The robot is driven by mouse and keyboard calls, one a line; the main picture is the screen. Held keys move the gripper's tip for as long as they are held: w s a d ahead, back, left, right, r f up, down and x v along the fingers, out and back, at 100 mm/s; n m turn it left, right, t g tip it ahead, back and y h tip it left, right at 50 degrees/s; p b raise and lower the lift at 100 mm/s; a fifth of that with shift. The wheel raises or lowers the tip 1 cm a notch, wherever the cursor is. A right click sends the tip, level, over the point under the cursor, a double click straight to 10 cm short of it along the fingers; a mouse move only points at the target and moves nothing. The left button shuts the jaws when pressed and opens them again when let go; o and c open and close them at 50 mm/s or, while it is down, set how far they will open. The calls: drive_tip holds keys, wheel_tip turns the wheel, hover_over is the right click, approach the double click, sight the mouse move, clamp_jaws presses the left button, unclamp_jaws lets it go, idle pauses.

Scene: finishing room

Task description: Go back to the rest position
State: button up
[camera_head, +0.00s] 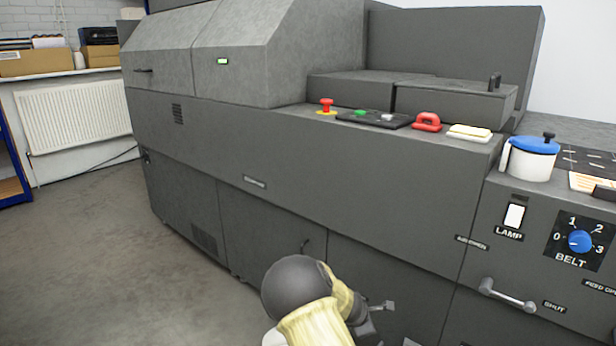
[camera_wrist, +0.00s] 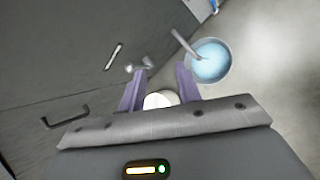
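My arm reaches in at the bottom middle of the head view, with a dark round joint and a pale yellow cover. My gripper (camera_head: 380,310) is low in front of the grey machine's front panels, mostly hidden by the arm. In the wrist view my gripper (camera_wrist: 162,70) shows two purple fingers standing apart, with nothing seen between their tips. A white rounded shape (camera_wrist: 160,100) shows between the finger bases; I cannot tell what it is.
The long grey machine (camera_head: 270,195) fills the middle and right. A handle (camera_head: 508,296) sticks out of its front. On it stands a blue-lidded white pot (camera_head: 530,160). A container with pale blue contents (camera_wrist: 210,62) shows in the wrist view. Floor (camera_head: 100,240) at left is clear.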

drive_tip(key=s+r+m+g+y, duration=0.1)
drive_tip(key=s+r+m, duration=0.5)
drive_tip(key=s, duration=0.4)
drive_tip(key=s+a+r+m+g+y+p, duration=0.1)
drive_tip(key=s+r+m+y, duration=0.1)
drive_tip(key=s+r+m, duration=0.5)
drive_tip(key=s+r+m+g+y, duration=0.1)
drive_tip(key=s+r+m+g, duration=0.15)
drive_tip(key=s+m, duration=0.7)
wheel_tip(320, 180, up, 39)
drive_tip(key=s+n+p, duration=0.2)
drive_tip(key=s+p, duration=0.1)
drive_tip(key=p, duration=3.5)
drive_tip(key=shift+f+t, duration=0.15)
drive_tip(key=shift+t, duration=0.3)
drive_tip(key=shift+a, duration=0.1)
